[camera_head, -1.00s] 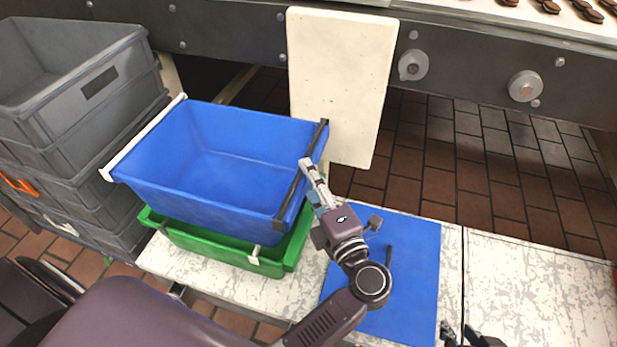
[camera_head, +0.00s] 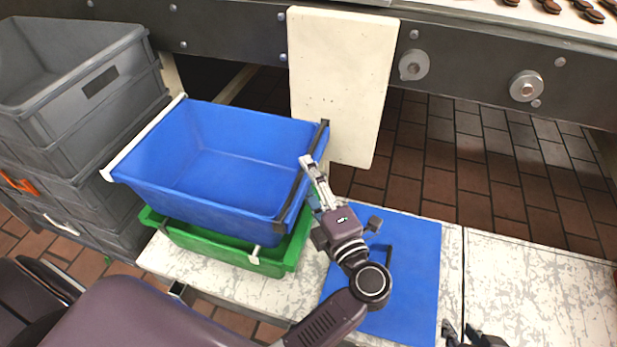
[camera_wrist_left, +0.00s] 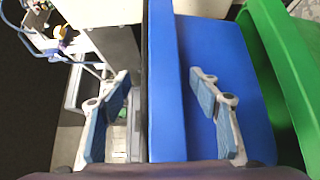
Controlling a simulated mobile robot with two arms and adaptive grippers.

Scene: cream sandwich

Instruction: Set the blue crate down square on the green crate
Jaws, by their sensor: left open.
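The blue crate (camera_head: 215,170) sits above the green crate (camera_head: 225,250), whose rim shows along its front and right. The blue crate is shifted toward the back left, and its underside is hidden, so I cannot tell how it bears. My left gripper (camera_head: 312,175) is at the blue crate's right end, by the black edge strip. In the left wrist view its fingers (camera_wrist_left: 165,90) are apart, one each side of the blue wall (camera_wrist_left: 165,110); the green crate (camera_wrist_left: 280,60) is at right. My right gripper (camera_head: 462,332) is at the bottom edge, partly cut off, fingers apart and empty.
Stacked grey crates (camera_head: 80,90) stand close at the left. A blue mat (camera_head: 405,260) lies on the worn white bench (camera_head: 530,290) to the right, which is mostly clear. A cream panel (camera_head: 342,85) and the conveyor frame (camera_head: 470,65) stand behind.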

